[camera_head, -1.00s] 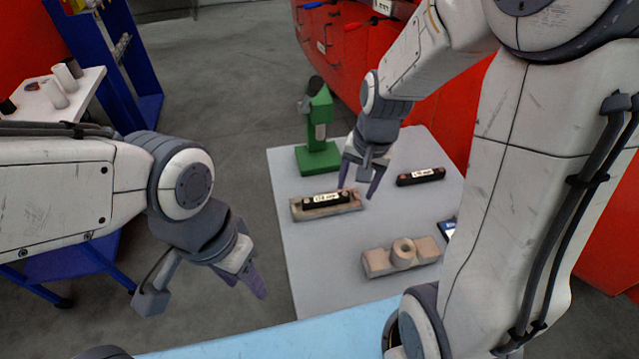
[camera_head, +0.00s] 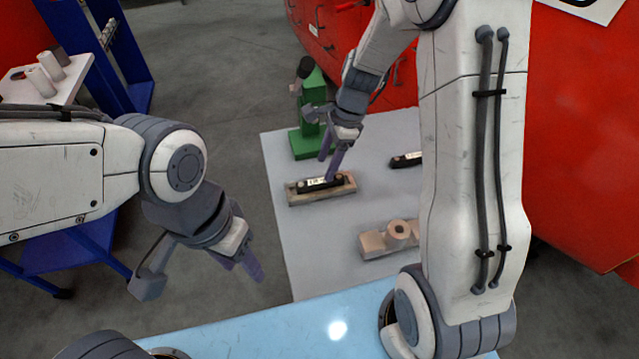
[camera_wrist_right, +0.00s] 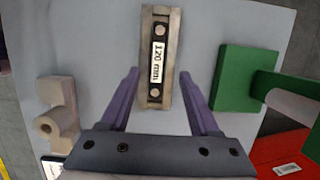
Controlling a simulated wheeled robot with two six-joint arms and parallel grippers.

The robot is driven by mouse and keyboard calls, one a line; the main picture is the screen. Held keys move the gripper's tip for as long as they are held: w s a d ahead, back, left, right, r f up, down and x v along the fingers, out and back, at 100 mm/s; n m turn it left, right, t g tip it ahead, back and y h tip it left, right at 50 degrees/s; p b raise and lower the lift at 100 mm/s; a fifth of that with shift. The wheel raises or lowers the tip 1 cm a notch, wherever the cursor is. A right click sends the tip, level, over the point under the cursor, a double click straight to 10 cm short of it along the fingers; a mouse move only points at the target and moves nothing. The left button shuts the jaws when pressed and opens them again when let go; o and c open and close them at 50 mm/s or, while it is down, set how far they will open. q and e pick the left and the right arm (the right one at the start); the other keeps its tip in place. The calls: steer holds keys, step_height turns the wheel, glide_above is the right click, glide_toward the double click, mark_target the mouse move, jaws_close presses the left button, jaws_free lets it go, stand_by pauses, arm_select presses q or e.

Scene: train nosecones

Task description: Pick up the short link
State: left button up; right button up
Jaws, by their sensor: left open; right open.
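A black link (camera_head: 321,184) with a white label lies in a tan holder (camera_head: 300,201) on the grey table. In the right wrist view this link (camera_wrist_right: 158,78) reads "120 mm" and has a round end at each side of its label. My right gripper (camera_head: 332,164) is open and empty, just above the link. In the wrist view its fingers point at the holder (camera_wrist_right: 174,30) from either side of its near end. A second black link (camera_head: 405,160) lies at the right, partly hidden by my right arm. My left gripper (camera_head: 242,267) is open and empty, left of the table.
A green stand (camera_head: 310,143) is behind the holder; it also shows at the right in the wrist view (camera_wrist_right: 240,75). A tan block with a ring (camera_head: 388,240) sits at the front right. A white side table (camera_head: 35,88) is far left.

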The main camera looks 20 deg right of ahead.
mark_target(320, 181)
steer(key=x, duration=0.4)
steer(key=shift+s+a+f, duration=0.15)
steer(key=shift+s+f, duration=0.05)
steer(key=shift+f, duration=0.2)
steer(key=c, duration=1)
steer(key=shift+r, duration=0.15)
